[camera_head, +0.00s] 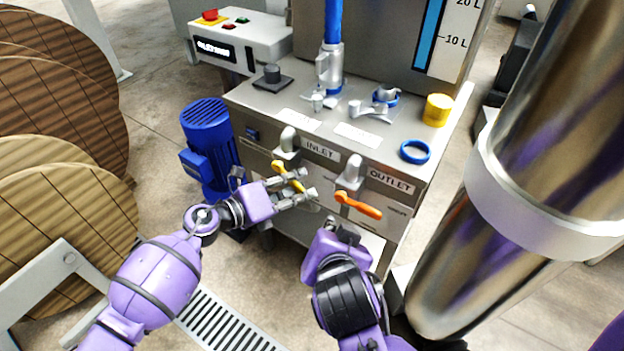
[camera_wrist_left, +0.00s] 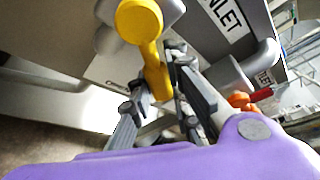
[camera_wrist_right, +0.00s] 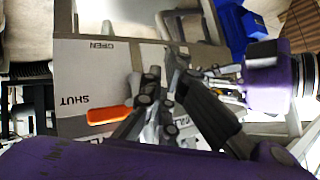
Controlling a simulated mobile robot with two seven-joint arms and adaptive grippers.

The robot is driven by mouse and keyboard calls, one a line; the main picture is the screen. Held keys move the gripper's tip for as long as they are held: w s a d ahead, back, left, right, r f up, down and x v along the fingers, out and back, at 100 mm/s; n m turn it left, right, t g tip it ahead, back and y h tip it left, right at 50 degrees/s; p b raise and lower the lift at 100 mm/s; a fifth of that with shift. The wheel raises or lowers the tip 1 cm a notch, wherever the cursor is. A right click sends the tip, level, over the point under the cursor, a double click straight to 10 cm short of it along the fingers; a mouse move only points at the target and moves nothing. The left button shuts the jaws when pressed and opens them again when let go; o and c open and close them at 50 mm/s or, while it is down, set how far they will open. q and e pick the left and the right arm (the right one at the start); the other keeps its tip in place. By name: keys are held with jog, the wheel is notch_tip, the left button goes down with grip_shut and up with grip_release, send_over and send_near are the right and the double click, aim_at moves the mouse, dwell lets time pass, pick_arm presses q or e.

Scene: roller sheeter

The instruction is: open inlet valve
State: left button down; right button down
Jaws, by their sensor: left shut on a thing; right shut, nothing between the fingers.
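The inlet valve has a yellow lever (camera_head: 287,174) on the front panel, under the INLET label (camera_head: 319,150). My left gripper (camera_head: 301,184) is shut on the yellow lever, which also shows between its fingers in the left wrist view (camera_wrist_left: 152,62). The lever slants down and to the right in the head view. The outlet valve's orange lever (camera_head: 358,205) is to the right and also slants down to the right. My right gripper (camera_wrist_right: 157,105) is shut and empty, just in front of the panel near the orange lever (camera_wrist_right: 108,115). In the head view its fingers are mostly hidden.
On the steel top lie a blue ring (camera_head: 415,152), a yellow cylinder (camera_head: 437,109) and metal fittings (camera_head: 372,106). A blue motor (camera_head: 208,140) stands at the left of the cabinet. A large steel pipe (camera_head: 520,170) blocks the right side. Wooden reels (camera_head: 60,215) stand at far left.

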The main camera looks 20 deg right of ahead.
jog(key=w+r+m+h, duration=0.1)
jog(key=w+r+m, duration=0.35)
jog(key=r, duration=0.65)
jog(key=a+f+x, duration=0.1)
jog(key=a+x, duration=0.1)
jog(key=x, duration=1)
jog(key=shift+a+t, duration=0.2)
jog(key=shift+t, duration=0.1)
jog(key=shift+m, duration=0.25)
